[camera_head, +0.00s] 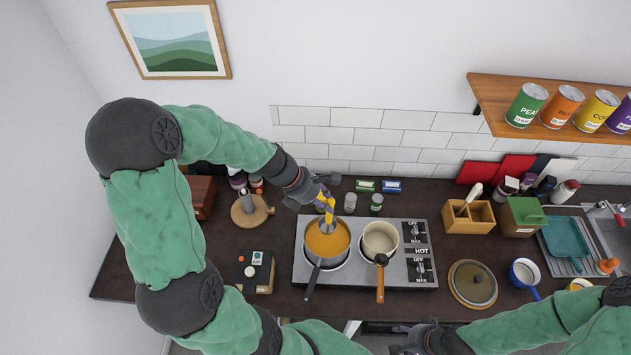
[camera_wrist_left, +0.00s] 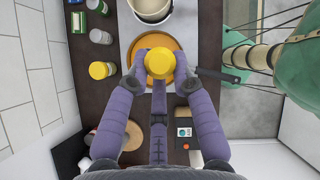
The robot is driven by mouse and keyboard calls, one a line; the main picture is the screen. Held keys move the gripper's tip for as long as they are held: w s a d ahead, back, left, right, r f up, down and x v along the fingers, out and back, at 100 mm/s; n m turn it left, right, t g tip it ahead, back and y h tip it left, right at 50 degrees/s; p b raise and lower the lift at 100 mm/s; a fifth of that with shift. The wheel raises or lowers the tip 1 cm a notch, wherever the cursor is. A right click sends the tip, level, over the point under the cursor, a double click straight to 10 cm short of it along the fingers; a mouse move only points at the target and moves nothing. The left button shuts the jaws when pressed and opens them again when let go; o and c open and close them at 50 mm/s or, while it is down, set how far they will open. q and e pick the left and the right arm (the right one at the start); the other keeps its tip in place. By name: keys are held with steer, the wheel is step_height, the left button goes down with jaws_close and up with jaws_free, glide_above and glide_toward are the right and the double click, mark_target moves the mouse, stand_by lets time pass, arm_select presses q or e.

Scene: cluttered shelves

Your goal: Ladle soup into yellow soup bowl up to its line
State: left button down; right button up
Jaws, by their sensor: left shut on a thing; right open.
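A pot of orange soup (camera_head: 318,242) stands on the left burner of the stove; it also shows in the left wrist view (camera_wrist_left: 148,42). My left gripper (camera_head: 326,197) is shut on a yellow ladle (camera_head: 329,213), held over the pot. The ladle's yellow top (camera_wrist_left: 159,62) sits between the fingers in the left wrist view; its lower end is hard to make out. A yellow rim, possibly the yellow soup bowl (camera_head: 579,284), shows at the right of the counter, partly hidden by my right arm. My right gripper (camera_head: 415,338) is open at the front edge.
A cream pot (camera_head: 380,240) stands on the right burner with its handle toward the front. A lid (camera_head: 472,283), a blue-rimmed white pan (camera_head: 524,272) and a wooden caddy (camera_head: 469,215) are to the right. Small jars (camera_head: 350,202) stand behind the stove.

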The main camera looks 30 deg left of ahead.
mark_target(327, 218)
arm_select(q)
steer(key=f+b, duration=0.6)
steer(key=b, duration=0.1)
steer(key=shift+s+d, duration=0.2)
steer(key=shift+d, duration=0.05)
steer(key=shift+f, duration=0.4)
steer(key=shift+g, duration=0.6)
steer(key=shift+w+a+f+p, duration=0.15)
steer(key=shift+w+a+f, duration=0.25)
steer(key=shift+f, duration=0.35)
steer(key=shift+w+a+f+p, duration=0.1)
steer(key=shift+w+a+f, duration=0.05)
steer(key=shift+w+f, duration=0.45)
steer(key=shift+w+a+f+p, duration=0.15)
steer(key=shift+w+a+f, duration=0.2)
steer(key=shift+f, duration=0.5)
steer(key=shift+d+r, duration=0.1)
